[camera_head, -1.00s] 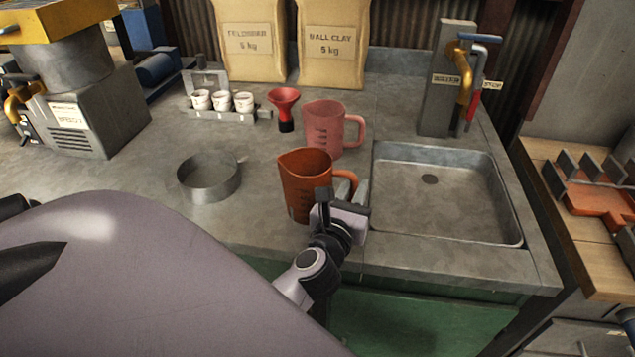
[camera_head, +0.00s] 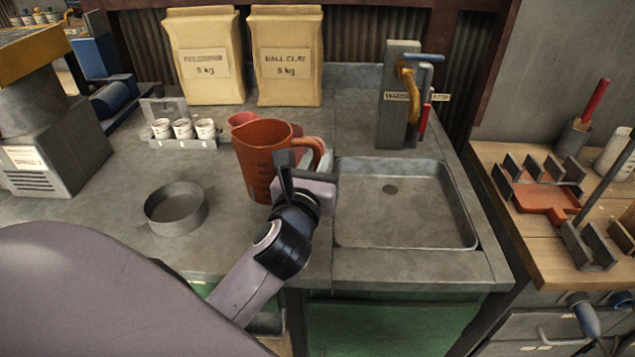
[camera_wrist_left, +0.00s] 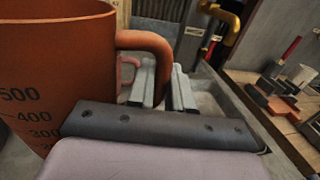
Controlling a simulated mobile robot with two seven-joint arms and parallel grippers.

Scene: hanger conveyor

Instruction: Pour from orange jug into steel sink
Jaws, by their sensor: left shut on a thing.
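The orange jug (camera_head: 258,160), with dark volume marks, is upright and held above the counter, left of the sink. Its inside is not visible enough to tell its contents. My left gripper (camera_head: 316,170) is shut on the jug's handle, on the jug's right side. In the left wrist view the jug (camera_wrist_left: 50,75) fills the left, and the gripper's two grey fingers (camera_wrist_left: 162,88) are at the handle. The steel sink (camera_head: 410,215) is an empty-looking shallow basin with a drain, just right of the gripper. My right gripper is out of view.
A tap post (camera_head: 397,95) stands behind the sink. A metal ring dish (camera_head: 160,215), a rack of white cups (camera_head: 183,130) and two clay bags (camera_head: 290,60) are left and behind.

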